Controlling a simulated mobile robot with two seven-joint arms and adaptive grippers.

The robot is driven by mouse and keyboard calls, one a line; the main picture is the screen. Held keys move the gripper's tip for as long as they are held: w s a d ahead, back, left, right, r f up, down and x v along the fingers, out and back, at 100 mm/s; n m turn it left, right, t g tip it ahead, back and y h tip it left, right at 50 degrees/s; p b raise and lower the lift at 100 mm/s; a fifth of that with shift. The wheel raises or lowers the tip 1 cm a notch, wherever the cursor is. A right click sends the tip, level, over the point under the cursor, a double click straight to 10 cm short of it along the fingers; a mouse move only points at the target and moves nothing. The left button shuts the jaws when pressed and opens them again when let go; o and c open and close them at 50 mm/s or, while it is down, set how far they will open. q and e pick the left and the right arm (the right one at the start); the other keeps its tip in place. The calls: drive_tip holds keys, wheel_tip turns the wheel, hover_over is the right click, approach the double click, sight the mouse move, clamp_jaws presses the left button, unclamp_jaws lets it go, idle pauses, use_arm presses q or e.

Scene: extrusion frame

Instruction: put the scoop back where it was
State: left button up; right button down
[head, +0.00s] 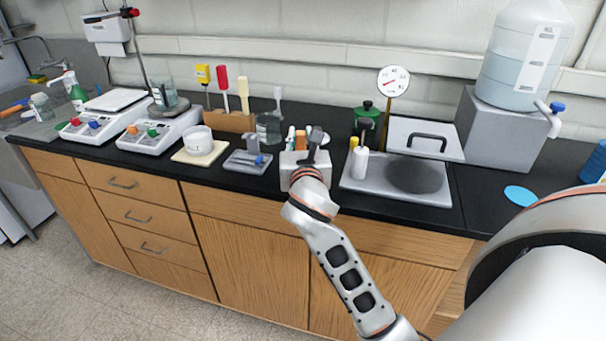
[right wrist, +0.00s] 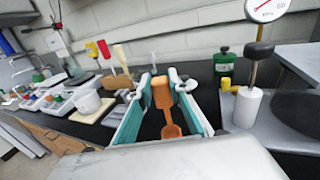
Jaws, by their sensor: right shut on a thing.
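My right gripper (head: 312,140) is over the black counter, near the middle of the head view. In the right wrist view its two teal-lined fingers (right wrist: 164,82) are shut on an orange-brown scoop (right wrist: 164,95). The scoop's handle is between the fingertips and its bowl (right wrist: 171,130) points down the picture toward the gripper's body. In the head view the gripper and wrist hide most of the scoop. A wooden block (head: 230,122) with yellow, red and cream handled tools stands left of the gripper, at the back. My left gripper is not in view.
A white dish (head: 198,140), a beaker (head: 268,128) and two hotplates (head: 160,128) are left. A water jug (head: 522,60) stands far right.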

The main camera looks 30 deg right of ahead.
drive_tip(key=w+d+r+m+g+h+b, duration=0.1)
drive_tip(key=w+d+r+m+g+h, duration=0.2)
drive_tip(key=r, duration=0.4)
drive_tip(key=w+d+r+m+g+h+b, duration=0.1)
drive_tip(key=w+d+r+h, duration=0.15)
drive_tip(key=w+r, duration=0.35)
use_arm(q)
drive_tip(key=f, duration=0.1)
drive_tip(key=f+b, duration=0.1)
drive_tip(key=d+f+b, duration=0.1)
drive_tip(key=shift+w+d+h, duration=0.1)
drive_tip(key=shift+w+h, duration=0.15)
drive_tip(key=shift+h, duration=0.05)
use_arm(e)
wheel_tip(320, 180, down, 19)
drive_tip(key=shift+s+d, duration=0.15)
drive_tip(key=shift+s, duration=0.1)
drive_tip(key=shift+y, duration=0.25)
drive_tip(key=c, duration=1.9)
unclamp_jaws()
